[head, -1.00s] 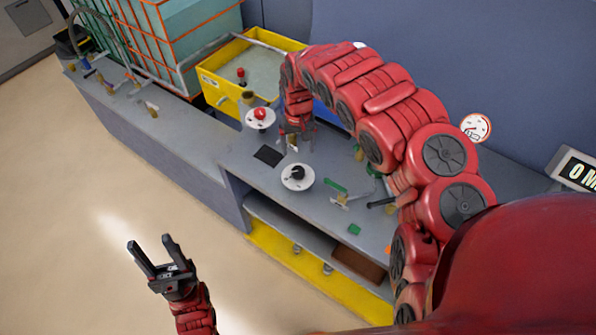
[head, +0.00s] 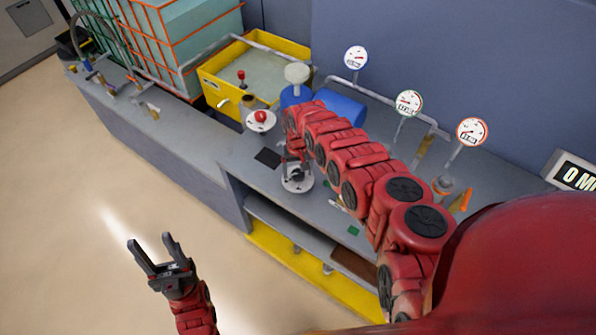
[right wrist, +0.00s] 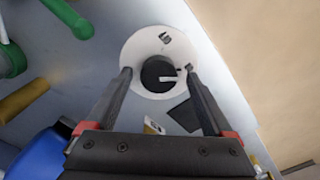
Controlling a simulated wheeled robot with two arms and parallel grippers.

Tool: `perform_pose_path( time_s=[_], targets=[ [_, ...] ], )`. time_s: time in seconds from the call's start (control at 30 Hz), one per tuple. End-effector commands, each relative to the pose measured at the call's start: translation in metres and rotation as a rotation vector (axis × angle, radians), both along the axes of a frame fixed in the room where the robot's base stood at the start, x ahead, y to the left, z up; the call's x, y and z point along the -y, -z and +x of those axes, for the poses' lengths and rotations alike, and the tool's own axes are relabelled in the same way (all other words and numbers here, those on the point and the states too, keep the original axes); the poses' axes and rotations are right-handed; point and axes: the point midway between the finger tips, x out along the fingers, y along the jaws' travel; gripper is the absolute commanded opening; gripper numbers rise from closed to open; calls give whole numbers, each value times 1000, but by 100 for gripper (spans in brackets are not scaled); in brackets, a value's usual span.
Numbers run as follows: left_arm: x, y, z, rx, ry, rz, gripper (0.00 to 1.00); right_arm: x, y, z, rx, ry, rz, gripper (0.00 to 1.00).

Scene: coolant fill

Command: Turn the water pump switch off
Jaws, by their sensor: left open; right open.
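A black rotary knob (right wrist: 158,75) with a pale pointer line sits on a white round plate (right wrist: 140,50), which appears to be the switch. In the head view the plate (head: 289,185) is on the grey bench, partly covered by my right gripper (head: 297,170). In the right wrist view my right gripper (right wrist: 158,72) is open, its fingertips on either side of the knob; I cannot tell whether they touch it. The plate's marks are too small to read. My left gripper (head: 151,247) is open and empty above the floor.
A red knob on another white plate (head: 260,121) stands just behind. A yellow tank (head: 211,92), a blue motor-like cylinder (head: 342,108) and several gauges (head: 408,103) are at the back. Green-handled valves (right wrist: 65,14) lie beside the black knob. A black square (head: 267,157) lies nearby.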

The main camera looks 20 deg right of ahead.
Motion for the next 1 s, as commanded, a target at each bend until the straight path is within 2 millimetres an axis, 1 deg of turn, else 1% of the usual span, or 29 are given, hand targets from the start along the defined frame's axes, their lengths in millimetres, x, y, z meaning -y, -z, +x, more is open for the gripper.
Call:
perform_pose_path(
  time_s=[0.1,0.37,0.4,0.47,0.5,0.57,0.6,0.67,0.7,0.83,1.0],
  targets=[
    [0,0,0,0,0,0,53,1,4,-1,-2,1,-2,86],
    [0,0,0,0,0,0,53,1,4,-1,-2,1,-2,86],
    [0,0,0,0,0,0,53,1,4,-1,-2,1,-2,79],
    [0,0,0,0,0,0,53,1,3,-1,-1,1,-2,68],
    [0,0,0,0,0,0,53,1,3,-1,-1,1,-2,61],
    [0,0,0,0,0,0,53,1,3,-1,-1,1,-2,50],
    [0,0,0,0,0,0,53,1,3,-1,-1,1,-2,43],
    [0,0,0,0,0,0,53,1,3,-1,-1,1,-2,32],
    [0,0,0,0,0,0,53,1,3,-1,-1,1,-2,25],
    [0,0,0,0,0,0,53,1,3,-1,-1,1,-2,2],
    [0,1,0,0,0,0,53,1,3,-1,-1,-6,-2,1]
  ],
)
